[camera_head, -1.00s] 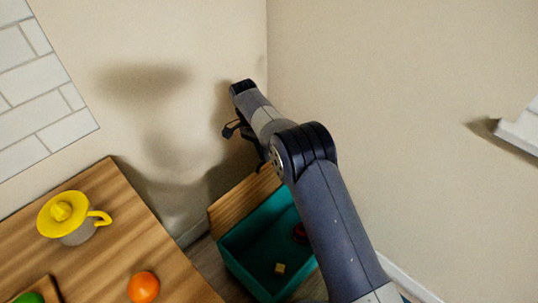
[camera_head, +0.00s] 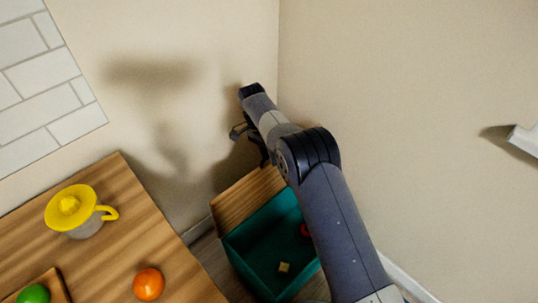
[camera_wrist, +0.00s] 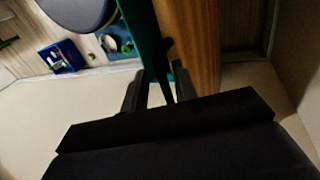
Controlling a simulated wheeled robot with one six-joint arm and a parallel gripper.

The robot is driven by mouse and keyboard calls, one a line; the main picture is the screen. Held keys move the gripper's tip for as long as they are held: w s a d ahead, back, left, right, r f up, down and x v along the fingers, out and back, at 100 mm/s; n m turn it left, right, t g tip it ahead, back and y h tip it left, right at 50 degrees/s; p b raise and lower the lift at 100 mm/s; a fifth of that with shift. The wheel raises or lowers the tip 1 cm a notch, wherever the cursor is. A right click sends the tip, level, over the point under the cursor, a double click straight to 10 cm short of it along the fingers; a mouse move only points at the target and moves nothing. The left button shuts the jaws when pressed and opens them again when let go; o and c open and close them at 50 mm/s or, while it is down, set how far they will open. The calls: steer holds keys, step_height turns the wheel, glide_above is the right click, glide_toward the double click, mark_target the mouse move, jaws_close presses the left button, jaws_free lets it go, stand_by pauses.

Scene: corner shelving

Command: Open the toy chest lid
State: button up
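The toy chest is a teal box (camera_head: 238,259) with its inside showing in the head view. Its wooden lid (camera_head: 243,200) stands raised at the back, by the wall, so the chest is open. My gripper (camera_head: 262,150) is just above the lid's upper edge, partly hidden by my arm. In the wrist view the lid's wooden face (camera_wrist: 195,45) and a teal strip (camera_wrist: 150,45) lie just beyond my gripper (camera_wrist: 158,80). Its fingers are apart, with a thin dark piece between them. I cannot tell whether they touch it.
A yellow block (camera_head: 284,267) and a red object (camera_head: 305,230) lie in the chest. A wooden counter (camera_head: 130,225) at left holds a yellow-topped juicer (camera_head: 72,207), an orange (camera_head: 148,284) and a green fruit (camera_head: 34,294). Walls close in behind and right of my arm.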

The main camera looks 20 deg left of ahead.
steer(key=shift+w, duration=0.1)
steer(key=shift+w+r, duration=0.1)
steer(key=shift+r, duration=0.15)
steer(key=s+p+v, duration=0.1)
steer(key=v, duration=0.6)
steer(key=shift+w, duration=0.3)
steer(key=shift+f, duration=0.1)
steer(key=shift+b+x, duration=0.45)
steer(key=shift+x, duration=3)
steer(key=shift+w+d+f, duration=0.1)
steer(key=shift+d, duration=0.1)
steer(key=shift+a, duration=0.15)
